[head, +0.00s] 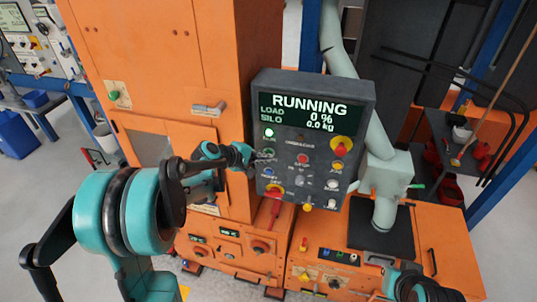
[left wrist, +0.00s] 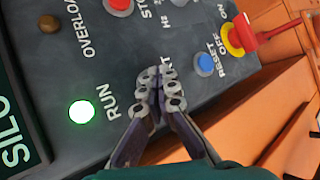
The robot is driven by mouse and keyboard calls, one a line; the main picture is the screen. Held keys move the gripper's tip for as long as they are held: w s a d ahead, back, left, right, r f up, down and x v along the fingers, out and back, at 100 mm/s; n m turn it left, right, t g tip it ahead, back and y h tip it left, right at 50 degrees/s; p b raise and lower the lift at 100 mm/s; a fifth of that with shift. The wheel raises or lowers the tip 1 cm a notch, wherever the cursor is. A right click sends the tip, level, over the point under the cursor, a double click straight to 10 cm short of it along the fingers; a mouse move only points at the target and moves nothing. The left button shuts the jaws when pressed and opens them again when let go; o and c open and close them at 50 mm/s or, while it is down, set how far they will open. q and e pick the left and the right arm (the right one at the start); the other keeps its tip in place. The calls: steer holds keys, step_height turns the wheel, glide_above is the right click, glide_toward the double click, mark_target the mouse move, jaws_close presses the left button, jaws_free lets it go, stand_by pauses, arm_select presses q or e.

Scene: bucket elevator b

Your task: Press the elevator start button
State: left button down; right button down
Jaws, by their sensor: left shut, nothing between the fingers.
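The control panel (head: 317,118) is a dark grey box whose screen reads RUNNING, load 0 %, silo 0.0 kg. My left gripper (head: 262,156) is at the left side of the panel face, with its fingers together and empty. In the left wrist view the closed fingertips (left wrist: 160,82) lie over the spot beside a label ending in "RT". They hide the start button there, and I cannot tell whether they touch it. The RUN lamp (left wrist: 82,112) glows green, and it also shows lit in the head view (head: 268,132).
Close to the fingers are a blue reset button (left wrist: 205,64), a red stop button (left wrist: 119,5) and a red-and-yellow switch (left wrist: 238,36). Orange machine cabinets (head: 150,45) stand behind and below the panel. A pale pipe (head: 372,125) runs down right of it.

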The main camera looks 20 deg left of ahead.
arm_select(q)
steer(key=shift+s, duration=0.75)
steer(key=shift+s+d, duration=0.1)
steer(key=shift+s, duration=2.35)
steer(key=s+d+f+m+g+y+b, duration=0.2)
steer(key=s+d+f+m+y+b, duration=0.2)
steer(key=s+f+m+b, duration=0.8)
steer(key=s+f+y+b, duration=0.2)
steer(key=s+f+b, duration=0.6)
steer(key=s, duration=0.3)
steer(key=shift+s+d+f+m+g+b, duration=0.2)
steer(key=shift+m+g+b, duration=0.15)
steer(key=shift+b, duration=0.3)
